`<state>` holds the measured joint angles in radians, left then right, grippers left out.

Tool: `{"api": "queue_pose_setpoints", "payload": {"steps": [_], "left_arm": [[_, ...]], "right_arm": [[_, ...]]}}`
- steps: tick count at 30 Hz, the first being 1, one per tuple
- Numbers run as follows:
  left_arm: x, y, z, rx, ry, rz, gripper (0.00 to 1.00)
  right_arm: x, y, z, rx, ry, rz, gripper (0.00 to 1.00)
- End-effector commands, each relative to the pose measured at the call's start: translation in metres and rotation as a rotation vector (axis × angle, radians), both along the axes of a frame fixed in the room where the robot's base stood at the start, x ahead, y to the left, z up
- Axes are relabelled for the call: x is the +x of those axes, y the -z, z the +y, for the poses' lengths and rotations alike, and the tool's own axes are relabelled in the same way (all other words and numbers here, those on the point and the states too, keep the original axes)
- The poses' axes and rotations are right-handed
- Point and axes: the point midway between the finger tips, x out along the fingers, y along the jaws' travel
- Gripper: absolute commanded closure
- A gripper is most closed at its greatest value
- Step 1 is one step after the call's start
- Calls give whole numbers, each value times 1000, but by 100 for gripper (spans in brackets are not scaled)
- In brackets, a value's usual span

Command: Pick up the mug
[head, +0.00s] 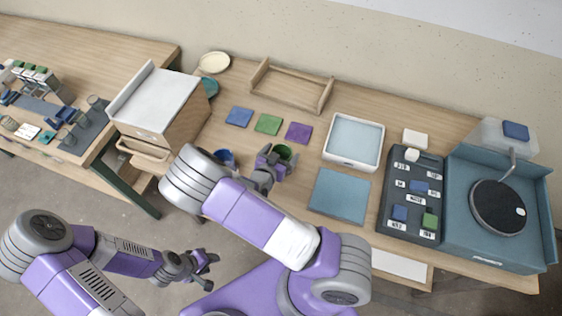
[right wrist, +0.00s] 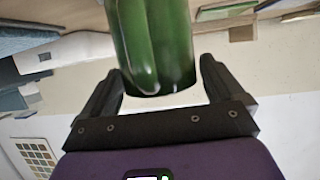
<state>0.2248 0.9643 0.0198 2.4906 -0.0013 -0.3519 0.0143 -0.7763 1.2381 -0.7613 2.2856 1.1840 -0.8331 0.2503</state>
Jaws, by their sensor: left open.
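My left gripper (head: 204,264) is open and empty, low over the floor and away from the table.
A blue mug (head: 225,157) stands left of my right gripper. Blue (head: 239,116), green (head: 268,123) and purple (head: 298,132) squares lie behind. A white-rimmed tray (head: 354,141), a blue mat (head: 340,192) and a dark button panel (head: 412,194) are to the right.

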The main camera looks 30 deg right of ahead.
Motion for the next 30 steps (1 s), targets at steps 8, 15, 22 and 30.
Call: {"api": "queue_pose_setpoints", "payload": {"steps": [8, 15, 22, 30], "left_arm": [[0, 0, 0, 0, 0, 0, 57], [0, 0, 0, 0, 0, 0, 57], [0, -1, 0, 0, 0, 0, 57], [0, -13, 0, 0, 0, 0, 57]], "right_arm": [[0, 0, 0, 0, 0, 0, 49], [0, -1, 0, -2, 0, -1, 84], [0, -3, 0, -1, 0, -2, 84], [1, -47, 1, 1, 0, -7, 84]]}}
